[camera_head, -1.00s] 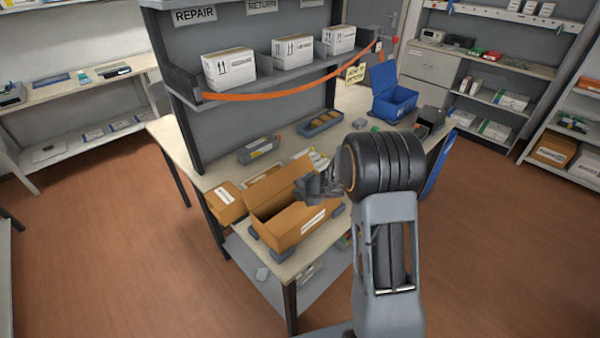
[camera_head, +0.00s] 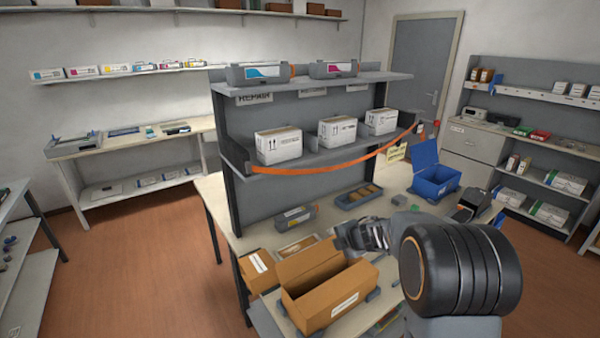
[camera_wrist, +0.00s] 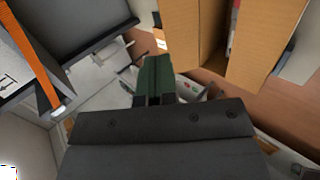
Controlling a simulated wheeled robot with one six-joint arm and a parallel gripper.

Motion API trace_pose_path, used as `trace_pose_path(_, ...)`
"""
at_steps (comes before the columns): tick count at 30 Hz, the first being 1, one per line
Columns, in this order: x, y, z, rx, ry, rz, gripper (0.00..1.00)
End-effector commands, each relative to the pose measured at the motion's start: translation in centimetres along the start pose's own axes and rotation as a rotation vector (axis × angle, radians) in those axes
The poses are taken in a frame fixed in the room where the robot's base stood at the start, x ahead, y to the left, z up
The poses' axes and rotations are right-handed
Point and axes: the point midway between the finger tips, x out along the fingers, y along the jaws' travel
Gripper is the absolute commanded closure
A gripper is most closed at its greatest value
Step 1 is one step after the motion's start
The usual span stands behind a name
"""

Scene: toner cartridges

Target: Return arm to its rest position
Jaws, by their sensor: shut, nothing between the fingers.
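My gripper (camera_head: 350,238) is above the back right side of the open cardboard box (camera_head: 330,312) on the workbench. It is shut and empty, apart from the box as far as I can tell. My arm comes in from the lower right of the head view. In the wrist view my gripper (camera_wrist: 154,88) points down past the bench top, with the cardboard box (camera_wrist: 255,50) at the upper right. Its fingertips are partly hidden there by the dark gripper body.
The bench (camera_head: 226,208) also holds a grey toner cartridge (camera_head: 294,218), a grey tray (camera_head: 345,204) and an open blue bin (camera_head: 436,188). A shelf with white boxes (camera_head: 279,145) rises behind, with an orange strap (camera_head: 330,166) across its front. Floor at left is clear.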

Motion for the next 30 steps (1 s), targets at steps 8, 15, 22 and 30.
trace_pose_path(8,-4.5,-3.5,5.6,0.630,-0.486,0.039,1.00)
trace_pose_path(15,-14.0,-10.6,0.9,1.369,-0.788,-0.035,1.00)
trace_pose_path(22,-19.2,-14.8,-9.2,1.864,-0.708,-0.201,1.00)
trace_pose_path(30,-21.5,-14.3,-12.8,1.944,-0.542,-0.137,1.00)
